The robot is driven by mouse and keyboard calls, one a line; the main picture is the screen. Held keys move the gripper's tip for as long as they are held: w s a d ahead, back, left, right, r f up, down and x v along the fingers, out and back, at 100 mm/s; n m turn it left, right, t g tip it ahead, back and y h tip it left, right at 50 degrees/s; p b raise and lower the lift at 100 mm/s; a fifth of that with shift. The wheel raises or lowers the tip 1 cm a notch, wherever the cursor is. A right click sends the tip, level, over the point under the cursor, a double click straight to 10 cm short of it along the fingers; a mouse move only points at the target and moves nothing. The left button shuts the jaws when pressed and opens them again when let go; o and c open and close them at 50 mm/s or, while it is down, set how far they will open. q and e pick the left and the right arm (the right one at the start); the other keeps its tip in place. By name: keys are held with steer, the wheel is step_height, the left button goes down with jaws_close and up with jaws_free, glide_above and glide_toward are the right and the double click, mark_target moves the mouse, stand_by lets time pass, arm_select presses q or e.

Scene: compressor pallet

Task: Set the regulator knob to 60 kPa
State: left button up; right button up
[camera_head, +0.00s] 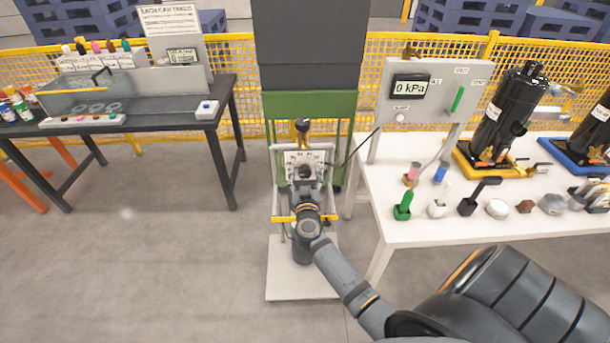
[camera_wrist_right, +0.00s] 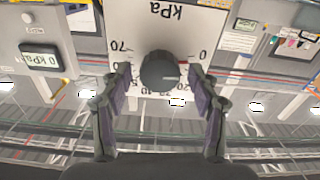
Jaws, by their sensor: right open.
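The dark round regulator knob (camera_wrist_right: 160,70) is in the middle of the right wrist view, which looks upside down. Its white dial plate (camera_wrist_right: 205,20) carries a kPa scale with 0 and 70 readable. A red mark on the knob points toward the 0 side. My right gripper (camera_wrist_right: 160,76) is open, with one finger on each side of the knob and a visible gap; contact is not seen. In the head view my right gripper (camera_head: 306,190) is in front of the dial plate (camera_head: 305,158) and partly hides it. My left gripper is not in view.
A display (camera_head: 409,88) on a grey panel reads 0 kPa. A dark bench (camera_head: 150,122) stands at left.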

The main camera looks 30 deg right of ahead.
steer(key=shift+c, duration=0.4)
steer(key=c, duration=1.1)
